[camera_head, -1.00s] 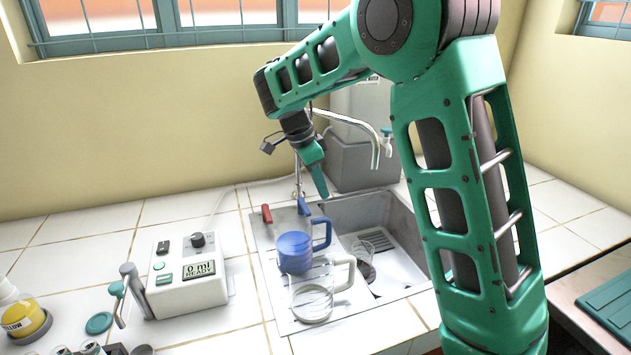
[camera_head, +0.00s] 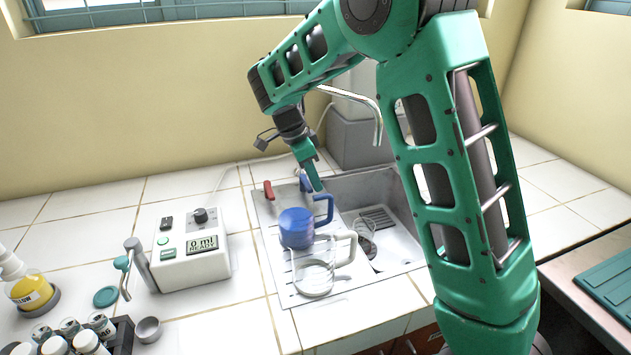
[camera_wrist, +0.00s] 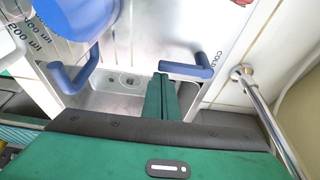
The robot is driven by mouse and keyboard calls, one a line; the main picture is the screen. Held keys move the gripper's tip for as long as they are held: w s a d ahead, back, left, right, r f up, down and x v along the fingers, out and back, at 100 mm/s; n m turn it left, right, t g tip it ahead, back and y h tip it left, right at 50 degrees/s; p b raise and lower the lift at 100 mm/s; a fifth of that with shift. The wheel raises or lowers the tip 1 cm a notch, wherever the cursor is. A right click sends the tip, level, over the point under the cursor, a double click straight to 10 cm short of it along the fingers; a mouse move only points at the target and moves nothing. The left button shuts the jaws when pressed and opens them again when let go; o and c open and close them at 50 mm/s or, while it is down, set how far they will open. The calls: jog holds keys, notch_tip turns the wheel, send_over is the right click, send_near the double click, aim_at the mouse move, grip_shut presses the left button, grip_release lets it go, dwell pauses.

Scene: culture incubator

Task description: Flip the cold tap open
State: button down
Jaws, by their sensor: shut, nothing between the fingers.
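The cold tap is a blue lever (camera_head: 305,183) at the back edge of the sink unit. In the wrist view this blue lever (camera_wrist: 190,70) lies beside the word "COLD", its free end pointing left. My gripper (camera_head: 319,187) points down just right of the lever in the head view. In the wrist view my green gripper (camera_wrist: 161,78) is shut and empty, its tip close by the lever's free end. I cannot tell whether they touch.
A red lever (camera_head: 268,190) stands to the left. The sink basin (camera_head: 400,245) holds a glass vessel (camera_head: 365,236). The metal spout (camera_head: 352,97) arches behind. A white dispenser (camera_head: 190,262) stands left.

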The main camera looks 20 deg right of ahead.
jog(key=shift+a+m, duration=0.2)
jog(key=shift+m, duration=0.1)
jog(key=a+m+g, duration=0.1)
jog(key=m, duration=0.1)
jog(key=shift+a+m, duration=0.3)
jog(key=a+m, duration=0.1)
jog(key=m, duration=0.1)
jog(key=shift+w+a+m+g+y, duration=0.2)
jog(key=shift+a+m+g+y, duration=0.1)
jog(key=shift+a+m+g, duration=0.1)
jog(key=m, duration=0.1)
jog(key=a+m, duration=0.1)
jog(key=shift+w+a+m+g, duration=0.2)
jog(key=shift+w+m+g, duration=0.15)
jog(key=shift+m+g, duration=0.05)
jog(key=m, duration=0.1)
jog(key=w+a+m+y, duration=0.1)
jog(key=shift+a+m+g, duration=0.2)
jog(key=shift+m+g, duration=0.1)
jog(key=shift+m, duration=0.1)
jog(key=shift+d, duration=0.15)
jog(key=shift+w+d, duration=0.2)
jog(key=shift+d, duration=0.45)
jog(key=shift+s, duration=0.1)
